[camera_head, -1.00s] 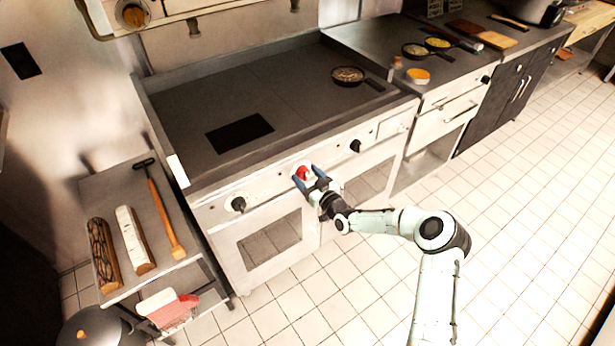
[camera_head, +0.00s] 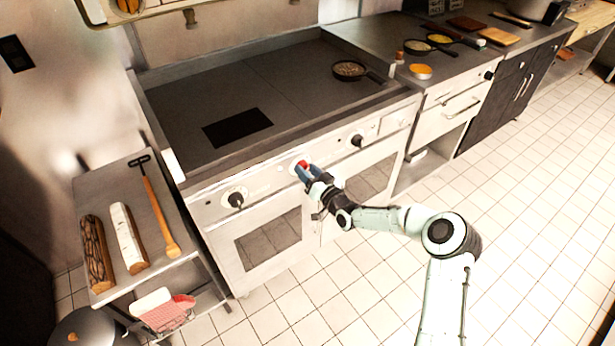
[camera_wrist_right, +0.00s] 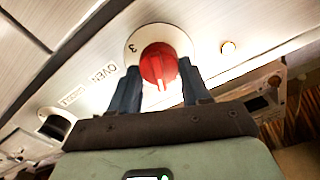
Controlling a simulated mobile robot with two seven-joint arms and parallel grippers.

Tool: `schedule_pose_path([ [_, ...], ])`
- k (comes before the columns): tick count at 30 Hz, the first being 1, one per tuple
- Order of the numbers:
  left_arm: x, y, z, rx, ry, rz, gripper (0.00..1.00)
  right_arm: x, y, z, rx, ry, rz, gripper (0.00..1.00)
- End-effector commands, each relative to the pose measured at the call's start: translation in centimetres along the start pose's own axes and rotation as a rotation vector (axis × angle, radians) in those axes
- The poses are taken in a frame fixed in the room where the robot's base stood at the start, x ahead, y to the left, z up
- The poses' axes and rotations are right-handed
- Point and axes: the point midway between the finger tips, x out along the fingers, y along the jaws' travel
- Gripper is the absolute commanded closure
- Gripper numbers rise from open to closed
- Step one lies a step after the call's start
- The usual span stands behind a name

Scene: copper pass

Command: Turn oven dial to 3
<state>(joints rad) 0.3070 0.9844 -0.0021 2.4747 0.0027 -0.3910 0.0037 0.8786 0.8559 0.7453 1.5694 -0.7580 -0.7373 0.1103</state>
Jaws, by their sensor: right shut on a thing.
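The oven dial is a red knob (camera_head: 301,164) on a white round plate on the front panel of the range (camera_head: 250,238). In the right wrist view the red dial (camera_wrist_right: 158,65) has a pale pointer line and a "3" printed on its plate, with lettering that reads like "OVEN" beside it. My right gripper (camera_head: 308,172) is at the dial, with one blue finger on each side of it. The fingers also show in the wrist view (camera_wrist_right: 158,88), closed around the dial. The dial's far side is hidden. My left gripper is out of view.
Black knobs (camera_head: 236,200) and (camera_head: 357,140) flank the dial on the same panel. A pan (camera_head: 349,70) sits on the cooktop. A side shelf (camera_head: 188,246) at left holds logs and a wooden-handled tool. The tiled floor in front is clear.

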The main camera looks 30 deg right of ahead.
Motion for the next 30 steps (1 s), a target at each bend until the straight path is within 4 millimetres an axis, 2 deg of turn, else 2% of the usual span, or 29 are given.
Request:
schedule_pose_path([
  [3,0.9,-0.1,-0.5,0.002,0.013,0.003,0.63,-0.1,0.2,0.3,0.109,-0.001,0.0,0.83],
  [12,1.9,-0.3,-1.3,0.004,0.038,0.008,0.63,-0.1,0.3,0.3,0.397,-0.003,0.001,0.83],
  [30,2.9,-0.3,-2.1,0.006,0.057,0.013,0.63,-0.1,0.5,0.5,0.968,-0.005,0.003,0.83],
])
